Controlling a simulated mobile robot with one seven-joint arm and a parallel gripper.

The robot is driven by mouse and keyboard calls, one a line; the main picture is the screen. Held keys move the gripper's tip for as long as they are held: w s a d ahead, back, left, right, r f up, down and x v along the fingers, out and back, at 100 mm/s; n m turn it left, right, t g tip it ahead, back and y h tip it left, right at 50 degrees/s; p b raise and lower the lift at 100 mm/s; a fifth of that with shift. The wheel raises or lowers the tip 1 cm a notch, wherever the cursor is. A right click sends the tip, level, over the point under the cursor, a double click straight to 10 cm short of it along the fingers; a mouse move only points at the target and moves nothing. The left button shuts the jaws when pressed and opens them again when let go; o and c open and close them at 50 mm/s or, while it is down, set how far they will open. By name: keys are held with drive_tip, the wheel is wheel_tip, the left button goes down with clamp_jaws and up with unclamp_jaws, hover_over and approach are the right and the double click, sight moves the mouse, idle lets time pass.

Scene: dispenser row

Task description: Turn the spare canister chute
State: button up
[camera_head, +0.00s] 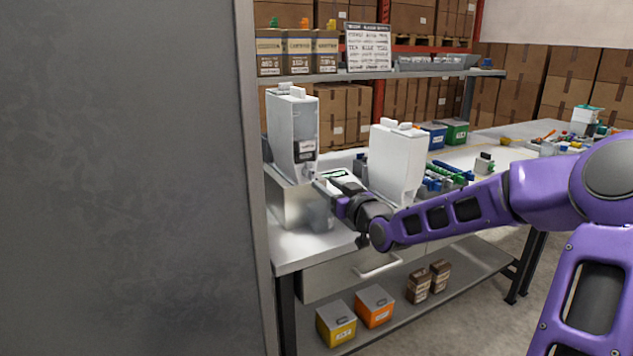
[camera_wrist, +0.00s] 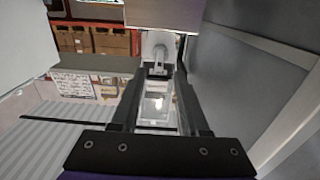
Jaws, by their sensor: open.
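A tall pale dispenser canister (camera_head: 292,125) with a dark label stands on a metal stand (camera_head: 290,200) at the left end of the bench. A second white canister (camera_head: 397,160) stands to its right. I cannot read which one is marked spare. My gripper (camera_head: 322,184) is at the front of the left canister, low down. In the wrist view, which looks upside down, my open gripper (camera_wrist: 158,80) has its fingers on either side of a small pale chute-like part (camera_wrist: 158,48). I cannot tell whether they touch it.
A large grey panel (camera_head: 120,180) fills the left side, close to the left canister. A shelf (camera_head: 350,75) with boxes and a sign runs above the bench. Blue and green bins (camera_head: 445,134) and small parts lie to the right. Yellow and orange boxes (camera_head: 355,315) sit below.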

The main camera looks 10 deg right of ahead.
sight(313, 174)
drive_tip(key=x, duration=0.6)
drive_tip(key=shift+s, duration=0.1)
clamp_jaws()
